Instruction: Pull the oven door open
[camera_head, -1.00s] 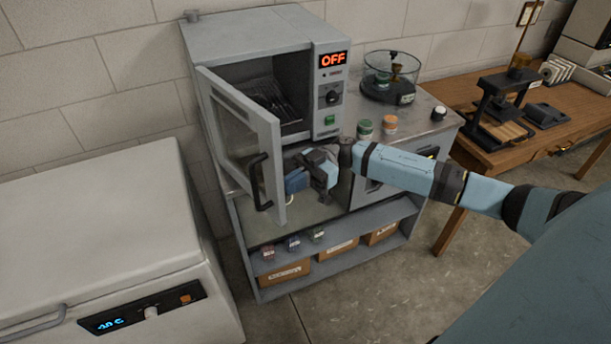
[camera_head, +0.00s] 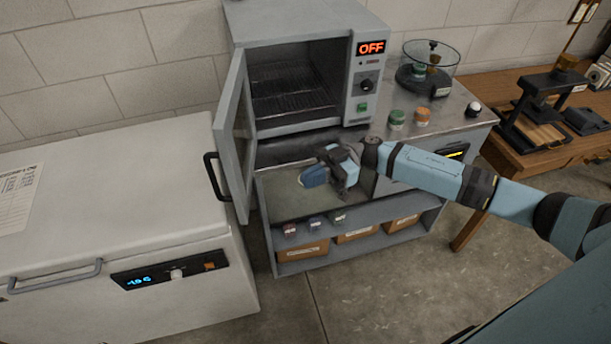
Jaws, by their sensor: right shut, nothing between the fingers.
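The grey oven (camera_head: 292,22) stands on a cabinet, its display reading OFF. Its door (camera_head: 234,145) is hinged on the left and stands wide open, swung out toward me. The dark door handle (camera_head: 213,177) is on the door's outer face, at its left in the picture. A wire rack (camera_head: 290,90) shows inside the chamber. My right gripper (camera_head: 315,176) is shut and empty, in front of the oven, to the right of the door and apart from it. My left gripper is not in view.
A white chest freezer (camera_head: 110,190) stands left, close to the open door. Green and orange jars (camera_head: 397,119) and a glass desiccator (camera_head: 428,65) stand right of the oven. Small jars and boxes (camera_head: 355,234) fill the shelf below. The floor in front is clear.

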